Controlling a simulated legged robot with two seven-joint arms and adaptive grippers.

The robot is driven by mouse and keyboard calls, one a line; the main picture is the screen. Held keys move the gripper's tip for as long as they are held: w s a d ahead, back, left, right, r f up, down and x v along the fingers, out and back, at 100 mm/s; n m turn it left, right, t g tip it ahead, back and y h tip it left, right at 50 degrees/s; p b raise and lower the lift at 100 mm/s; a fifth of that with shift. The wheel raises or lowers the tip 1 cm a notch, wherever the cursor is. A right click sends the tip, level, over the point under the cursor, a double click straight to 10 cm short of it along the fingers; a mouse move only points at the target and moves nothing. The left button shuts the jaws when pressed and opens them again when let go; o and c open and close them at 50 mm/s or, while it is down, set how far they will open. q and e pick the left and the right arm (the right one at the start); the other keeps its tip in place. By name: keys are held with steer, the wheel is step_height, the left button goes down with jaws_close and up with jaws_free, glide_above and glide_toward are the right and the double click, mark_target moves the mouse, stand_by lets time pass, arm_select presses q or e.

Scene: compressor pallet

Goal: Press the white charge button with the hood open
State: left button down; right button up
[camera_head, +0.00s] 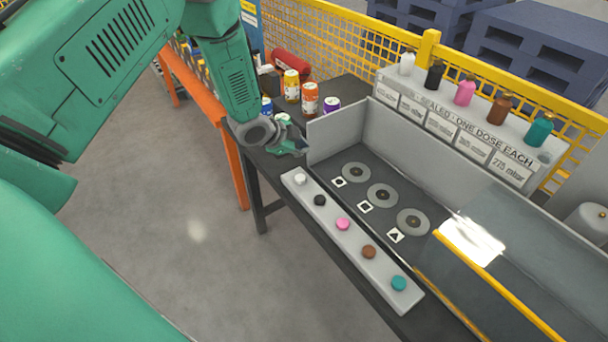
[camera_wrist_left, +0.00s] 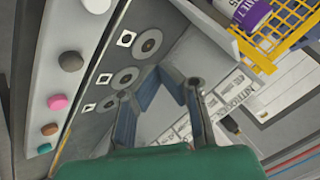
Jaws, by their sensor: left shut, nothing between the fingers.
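The white button (camera_head: 300,179) is at the far end of a light grey button strip (camera_head: 331,211), ahead of black, pink, brown and teal buttons. It also shows at the top of the left wrist view (camera_wrist_left: 97,5). My left gripper (camera_head: 296,147) is shut and empty, beyond the strip's white-button end and apart from the button. In the left wrist view its fingers (camera_wrist_left: 160,75) come together over the grey bay. The clear hood (camera_head: 510,265) with yellow edges is at the right; the three round seats (camera_head: 382,195) are uncovered. My right gripper is out of view.
Grey walls (camera_head: 430,140) enclose the bay's back and left end. Coloured bottles (camera_head: 465,92) stand on a labelled shelf behind it. A yellow mesh fence (camera_head: 350,45) runs behind.

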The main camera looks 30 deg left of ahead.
mark_target(300, 178)
arm_select(q)
steer(key=a+f+b, duration=0.1)
steer(key=f, duration=0.1)
steer(key=a+f+b, duration=0.1)
steer(key=f, duration=0.1)
steer(key=shift+a+b, duration=0.1)
steer(key=shift+b, duration=0.2)
steer(key=f+b, duration=0.1)
steer(key=d+f+b, duration=0.1)
steer(key=f+b, duration=0.1)
steer(key=f, duration=0.1)
steer(key=shift+d, duration=0.3)
steer(key=shift+d+f+b, duration=0.1)
steer(key=shift+f+b, duration=0.4)
steer(key=shift+b, duration=0.05)
steer(key=shift+a+f, duration=0.2)
steer(key=shift+a, duration=0.6)
steer(key=shift+d+r, duration=0.15)
steer(key=shift+d, duration=0.55)
steer(key=shift+a, duration=0.55)
steer(key=shift+d+f, duration=0.2)
steer(key=shift+d, duration=0.55)
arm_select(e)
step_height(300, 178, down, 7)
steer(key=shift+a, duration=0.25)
arm_select(q)
steer(key=shift+a+f, duration=0.2)
steer(key=shift+a, duration=0.15)
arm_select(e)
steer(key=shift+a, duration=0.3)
